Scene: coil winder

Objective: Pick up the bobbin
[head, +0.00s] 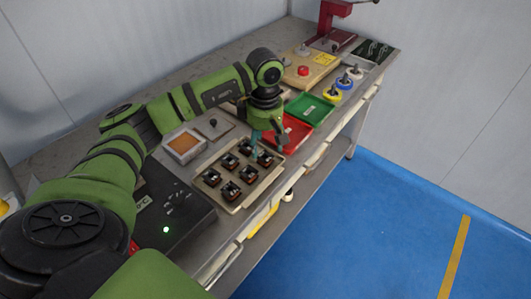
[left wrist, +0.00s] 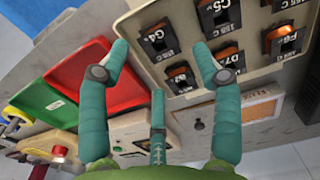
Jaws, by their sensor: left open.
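Several dark bobbins with copper-coloured windings sit in a beige tray (head: 236,205) on the bench. One of them (head: 247,174) lies on the tray's right side. My left gripper (head: 257,150) points down over the tray's far right end, by the red bin. In the left wrist view its teal fingers (left wrist: 160,60) are spread with nothing between them. The bobbin labelled G4 (left wrist: 158,42) lies beyond the gap between the fingertips. The C5 bobbin (left wrist: 217,14) is to its right, above the right fingertip. My right gripper is not in view.
A red bin (head: 296,133) and a green bin (head: 309,108) stand beyond the tray. A small box with an orange-brown pad (head: 184,144) is to its left, and a black unit with a green light (head: 170,215) is nearer. Blue floor (head: 370,230) lies open to the right.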

